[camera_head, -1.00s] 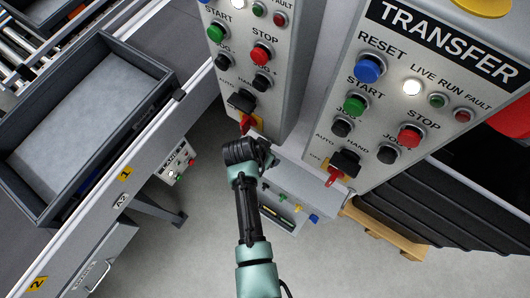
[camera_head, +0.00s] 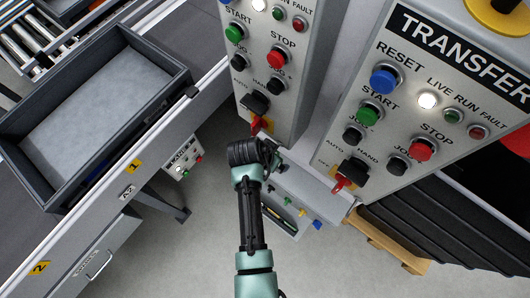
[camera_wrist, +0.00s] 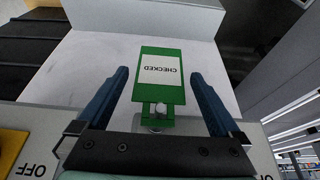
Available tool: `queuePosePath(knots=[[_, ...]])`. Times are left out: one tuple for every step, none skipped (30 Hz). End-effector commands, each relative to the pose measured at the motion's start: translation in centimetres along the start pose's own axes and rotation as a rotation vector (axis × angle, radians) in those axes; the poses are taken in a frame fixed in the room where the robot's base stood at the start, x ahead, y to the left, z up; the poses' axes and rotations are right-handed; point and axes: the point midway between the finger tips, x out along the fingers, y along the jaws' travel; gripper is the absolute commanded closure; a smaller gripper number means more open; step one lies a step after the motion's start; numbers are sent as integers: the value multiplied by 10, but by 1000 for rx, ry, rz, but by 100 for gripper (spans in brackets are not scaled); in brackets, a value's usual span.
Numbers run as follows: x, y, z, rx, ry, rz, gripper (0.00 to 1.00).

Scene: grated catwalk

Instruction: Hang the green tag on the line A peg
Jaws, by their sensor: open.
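The green tag (camera_wrist: 146,89) with a white "CHECKED" label shows in the wrist view, its lettering upside down. A small grey rounded peg or knob (camera_wrist: 158,110) shows at its narrow holed end; I cannot tell which line this peg belongs to. My gripper (camera_wrist: 158,76) is open, with one blue finger on each side of the tag and visible gaps between. In the head view my gripper (camera_head: 262,153) is dark and mostly hidden by my own wrist, just below the left control panel. The tag cannot be made out there.
The left control panel (camera_head: 268,60) and the TRANSFER panel (camera_head: 420,110) stand close to my arm. A small tray with coloured items (camera_head: 290,210) lies below. A grey bin (camera_head: 90,110) sits on the conveyor at left. Open floor (camera_head: 190,265) lies below.

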Motion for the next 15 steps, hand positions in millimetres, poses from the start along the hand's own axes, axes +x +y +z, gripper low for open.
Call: queuePosePath(knots=[[-10,-1,0,-1,2,-3,0],[-16,-1,0,-1,3,-3,0],[-23,-1,0,-1,2,-3,0],[-29,0,0,0,2,-3,0],[-34,-1,-1,0,3,-4,0],[-42,-1,-1,0,3,-3,0],[-48,0,0,0,2,-2,0],[-53,0,0,0,2,-3,0],[-61,-1,0,0,3,-3,0],[-66,-1,0,0,3,-3,0],[-71,-1,0,0,3,-4,0],[-78,-1,0,0,2,-3,0],[-82,-1,0,0,2,-3,0],[-86,-1,0,0,1,-2,0],[-91,-1,0,0,2,-2,0]])
